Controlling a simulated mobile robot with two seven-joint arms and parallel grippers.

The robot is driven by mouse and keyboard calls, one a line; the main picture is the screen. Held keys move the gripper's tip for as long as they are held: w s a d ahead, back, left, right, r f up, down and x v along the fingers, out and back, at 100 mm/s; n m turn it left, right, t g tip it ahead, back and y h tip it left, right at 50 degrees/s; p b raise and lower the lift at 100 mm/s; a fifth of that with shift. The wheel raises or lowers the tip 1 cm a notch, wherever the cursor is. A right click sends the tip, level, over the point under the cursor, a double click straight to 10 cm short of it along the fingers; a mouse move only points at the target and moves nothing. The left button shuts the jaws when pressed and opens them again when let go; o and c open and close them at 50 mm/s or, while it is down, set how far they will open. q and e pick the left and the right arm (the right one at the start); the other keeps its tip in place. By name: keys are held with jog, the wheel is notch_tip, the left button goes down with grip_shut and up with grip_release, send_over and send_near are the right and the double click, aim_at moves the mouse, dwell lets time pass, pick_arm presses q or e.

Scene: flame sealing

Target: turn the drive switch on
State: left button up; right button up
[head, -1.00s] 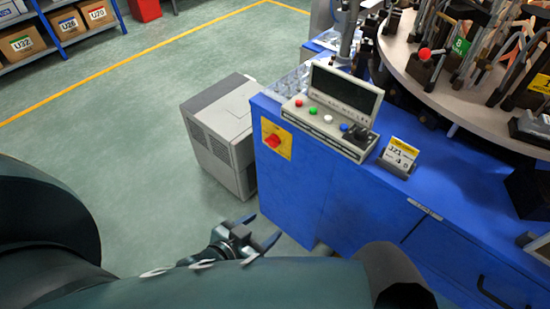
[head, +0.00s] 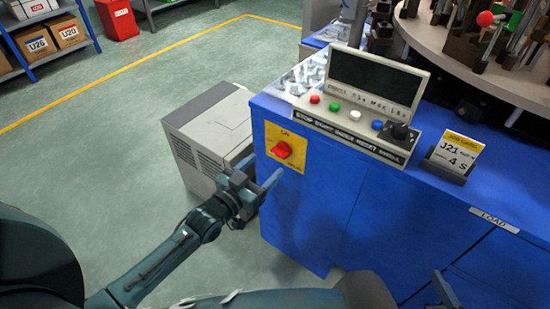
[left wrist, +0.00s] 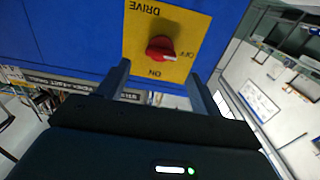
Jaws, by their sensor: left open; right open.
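The drive switch is a red rotary knob (head: 282,150) on a yellow plate (head: 294,137) on the blue cabinet's side. In the left wrist view the knob (left wrist: 160,48) appears upside down with DRIVE, OFF and ON lettering; its white mark points toward OFF. My left gripper (head: 258,178) is open and empty, just in front of and below the plate in the head view. In the left wrist view its two fingers (left wrist: 158,82) are spread, with the knob beyond and between them, seemingly not touched. Part of my right gripper (head: 446,291) shows at the bottom edge.
The blue cabinet (head: 330,205) carries a control panel (head: 350,120) with coloured buttons and a dark screen. A card holder (head: 452,158) stands right of it. A grey box unit (head: 207,135) stands on the floor behind my left gripper. Open floor lies to the left.

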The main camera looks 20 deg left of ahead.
aim_at(277, 154)
pick_arm(q)
jog(key=x, duration=0.5)
jog(key=shift+w+d+b, duration=0.1)
jog(key=shift+w+b, duration=0.2)
jog(key=shift+b, duration=0.1)
jog(key=shift+c, duration=0.4)
jog(key=c, duration=0.9)
